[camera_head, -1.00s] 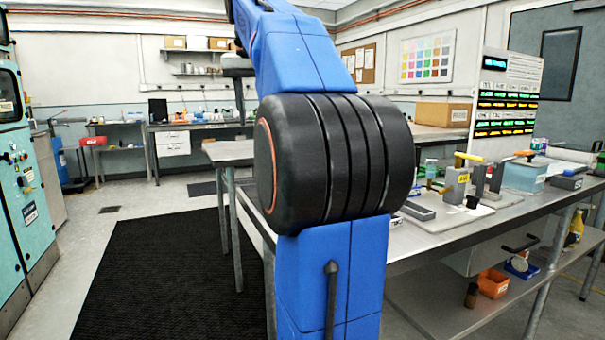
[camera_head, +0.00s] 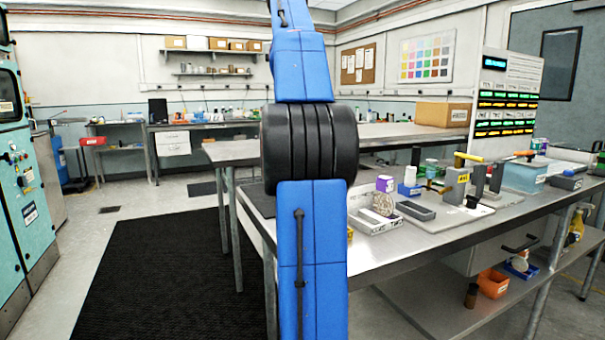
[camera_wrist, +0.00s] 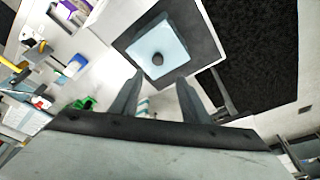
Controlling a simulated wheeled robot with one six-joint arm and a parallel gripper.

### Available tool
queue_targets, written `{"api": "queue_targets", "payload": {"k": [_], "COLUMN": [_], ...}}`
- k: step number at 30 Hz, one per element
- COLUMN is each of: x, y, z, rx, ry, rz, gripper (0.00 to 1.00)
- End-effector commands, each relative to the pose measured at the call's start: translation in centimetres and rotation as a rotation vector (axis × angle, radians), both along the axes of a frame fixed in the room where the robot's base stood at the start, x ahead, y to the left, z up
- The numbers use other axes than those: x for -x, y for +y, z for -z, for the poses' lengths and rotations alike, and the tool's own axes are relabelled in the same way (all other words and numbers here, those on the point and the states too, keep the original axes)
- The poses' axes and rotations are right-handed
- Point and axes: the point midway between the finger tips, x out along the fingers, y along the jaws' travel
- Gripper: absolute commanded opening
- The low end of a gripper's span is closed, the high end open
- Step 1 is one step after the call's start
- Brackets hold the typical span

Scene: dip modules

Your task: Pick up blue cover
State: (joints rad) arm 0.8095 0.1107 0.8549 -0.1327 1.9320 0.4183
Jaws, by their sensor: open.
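A pale blue square cover (camera_wrist: 172,44) with a dark round knob in its middle shows in the wrist view. It lies on a dark grey mat (camera_wrist: 203,42) near the table's edge. My gripper (camera_wrist: 158,92) is open and empty in the wrist view, its two fingers apart and pointing toward the cover, with no contact visible. In the head view my arm blocks part of the table, and neither my gripper nor the cover can be made out. A corner of the dark mat (camera_head: 256,197) shows left of my arm there.
Farther right are a grey tray (camera_head: 416,210), a grey block with a yellow handle (camera_head: 457,184) and a light blue box (camera_head: 522,176). Black floor matting (camera_head: 160,280) lies left of the table (camera_head: 460,235).

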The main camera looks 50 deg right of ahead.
Motion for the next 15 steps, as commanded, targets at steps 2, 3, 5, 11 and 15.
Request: {"api": "queue_targets", "payload": {"k": [2, 3, 5, 11, 15], "x": [0.0, 0.0, -0.1, -0.3, -0.5], "y": [-0.2, -0.4, -0.6, -1.5, -2.0], "z": [1.1, 1.7, 2.5, 5.7, 7.7], "rx": [-0.001, -0.002, -0.002, -0.002, -0.002], "ry": [0.001, 0.001, 0.001, 0.002, 0.001], "rz": [0.000, 0.000, 0.000, -0.001, -0.001], "gripper": [0.42, 0.42, 0.42, 0.42, 0.42]}}
